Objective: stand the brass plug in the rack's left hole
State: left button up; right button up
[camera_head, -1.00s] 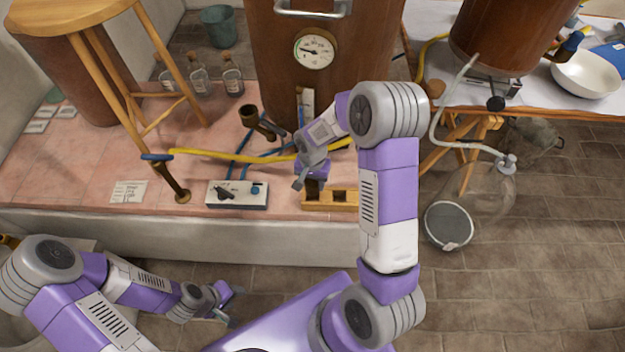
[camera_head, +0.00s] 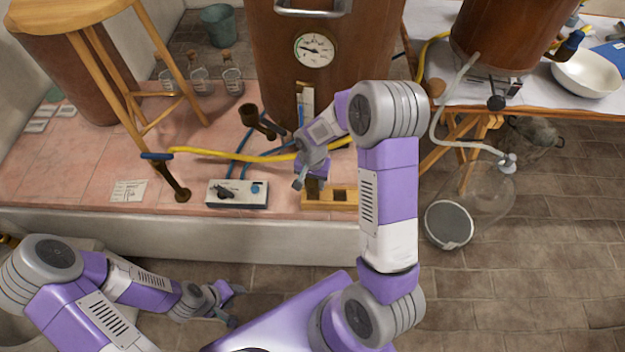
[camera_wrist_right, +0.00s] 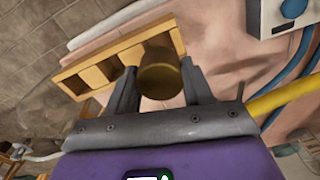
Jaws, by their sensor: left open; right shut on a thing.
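The wooden rack (camera_head: 345,202) lies at the front edge of the pink tiled platform; it also shows in the wrist view (camera_wrist_right: 88,76). My right gripper (camera_head: 308,186) is shut on the brass plug (camera_wrist_right: 160,76), whose round top shows between both fingers in the wrist view. In the head view the dark plug (camera_head: 313,187) is upright at the rack's left end. Its lower end is hidden, so I cannot tell how deep it sits in the left hole. My left gripper (camera_head: 230,305) is open and empty, low at the left, away from the rack.
A control box (camera_head: 237,194) with a knob stands left of the rack. A yellow hose (camera_head: 220,156) and blue tubes run behind it. The copper boiler (camera_head: 325,80) stands behind; a glass flask (camera_head: 480,195) is on the floor at right.

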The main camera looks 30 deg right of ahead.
aim_at(312, 189)
jog(key=shift+f+b, duration=2)
jog(key=shift+f, duration=0.4)
dwell(3.7)
jog(key=o, duration=1.2)
jog(key=shift+r, duration=0.1)
